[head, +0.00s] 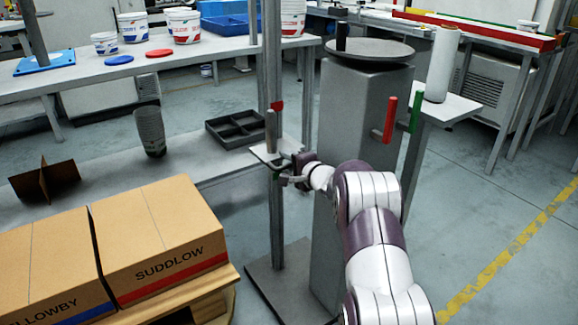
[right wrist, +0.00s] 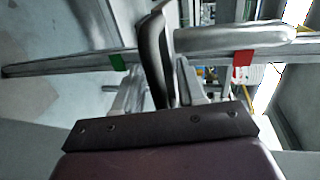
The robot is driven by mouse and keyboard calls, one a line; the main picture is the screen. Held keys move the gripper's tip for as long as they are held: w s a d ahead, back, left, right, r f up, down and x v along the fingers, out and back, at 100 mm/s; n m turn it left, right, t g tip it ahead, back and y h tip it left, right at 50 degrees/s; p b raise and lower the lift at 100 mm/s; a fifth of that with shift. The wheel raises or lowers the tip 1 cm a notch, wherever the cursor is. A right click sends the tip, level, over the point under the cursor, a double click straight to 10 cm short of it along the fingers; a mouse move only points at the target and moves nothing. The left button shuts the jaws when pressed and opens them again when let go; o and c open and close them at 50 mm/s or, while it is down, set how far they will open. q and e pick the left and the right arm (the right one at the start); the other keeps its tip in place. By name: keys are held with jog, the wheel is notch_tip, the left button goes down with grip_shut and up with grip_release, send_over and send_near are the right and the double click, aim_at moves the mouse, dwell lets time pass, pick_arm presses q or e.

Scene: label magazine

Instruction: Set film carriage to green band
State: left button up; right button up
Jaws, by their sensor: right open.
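The film carriage is a small pale plate (head: 262,154) with a grey upright cylinder (head: 270,130), on a grey mast (head: 272,60). A red band (head: 277,105) on the mast is just above the carriage. In the right wrist view the mast runs sideways, with the green band (right wrist: 118,62) left of the carriage's dark edge (right wrist: 155,50) and the red band (right wrist: 242,62) right of it. The carriage sits between the bands. My right gripper (head: 284,174) is open at the carriage, its fingers (right wrist: 160,85) on either side of the dark part; contact is unclear. The green band is not visible in the head view.
A grey pillar (head: 345,190) with a round top stands right of the mast, with red (head: 390,118) and green (head: 416,112) upright bars beside it. Cartons (head: 160,235) fill the lower left. A dark divided tray (head: 236,128) lies on the bench left of the mast.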

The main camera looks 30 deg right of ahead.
jog(key=shift+c, duration=0.3)
grip_shut()
notch_tip(320, 180, down, 25)
jog(key=b, duration=0.3)
jog(key=shift+s, duration=0.2)
jog(key=shift+s+a, duration=0.1)
jog(key=shift+o, duration=0.3)
grip_release()
jog(key=shift+f, duration=0.15)
jog(key=shift+r, duration=0.25)
